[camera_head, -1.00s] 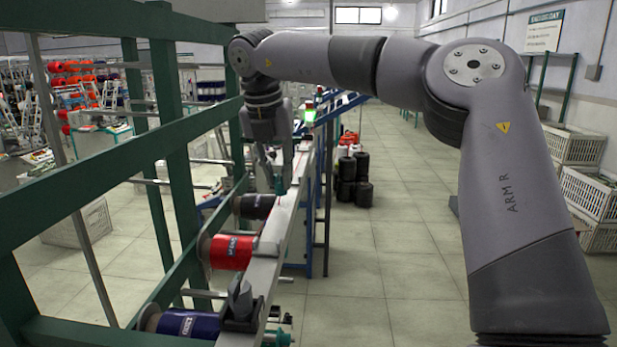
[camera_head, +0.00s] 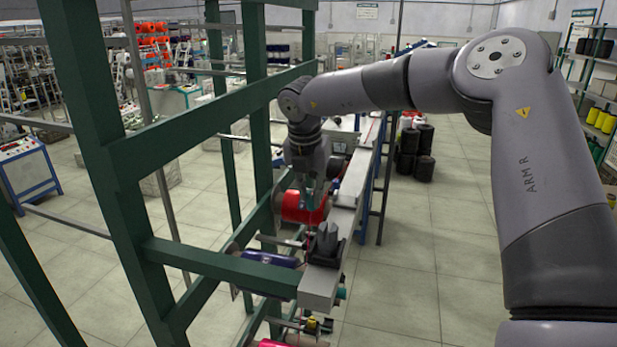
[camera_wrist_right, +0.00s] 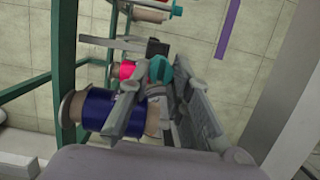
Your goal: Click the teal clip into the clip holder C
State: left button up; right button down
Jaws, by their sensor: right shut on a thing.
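My right gripper (camera_head: 313,203) reaches down beside the red spool (camera_head: 297,206) at the grey rail (camera_head: 349,192). In the right wrist view its two fingers (camera_wrist_right: 163,88) are shut on the teal clip (camera_wrist_right: 160,68), which shows near the fingertips. In the head view the clip is mostly hidden by the gripper. A dark block (camera_head: 326,243) stands on the near part of the rail. I cannot tell which fitting is clip holder C, as no label is readable. My left gripper is not in view.
A blue spool (camera_head: 265,261) lies nearer, left of the rail; a blue spool (camera_wrist_right: 100,108) also shows in the wrist view, close to the fingers. Green frame posts (camera_head: 120,170) and a crossbar stand to the left.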

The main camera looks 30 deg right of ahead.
aim_at(310, 206)
jog(key=x, duration=0.2)
jog(key=b+x, duration=0.1)
jog(key=x, duration=0.1)
jog(key=s+a+x, duration=0.1)
jog(key=x, duration=0.1)
jog(key=shift+d+f+b, duration=0.1)
jog(key=shift+f+b, duration=0.3)
jog(key=shift+f, duration=0.15)
jog(key=shift+w+r, duration=0.1)
jog(key=shift+r, duration=0.1)
jog(key=shift+f+b, duration=0.1)
jog(key=shift+b, duration=0.35)
jog(key=shift+b, duration=0.7)
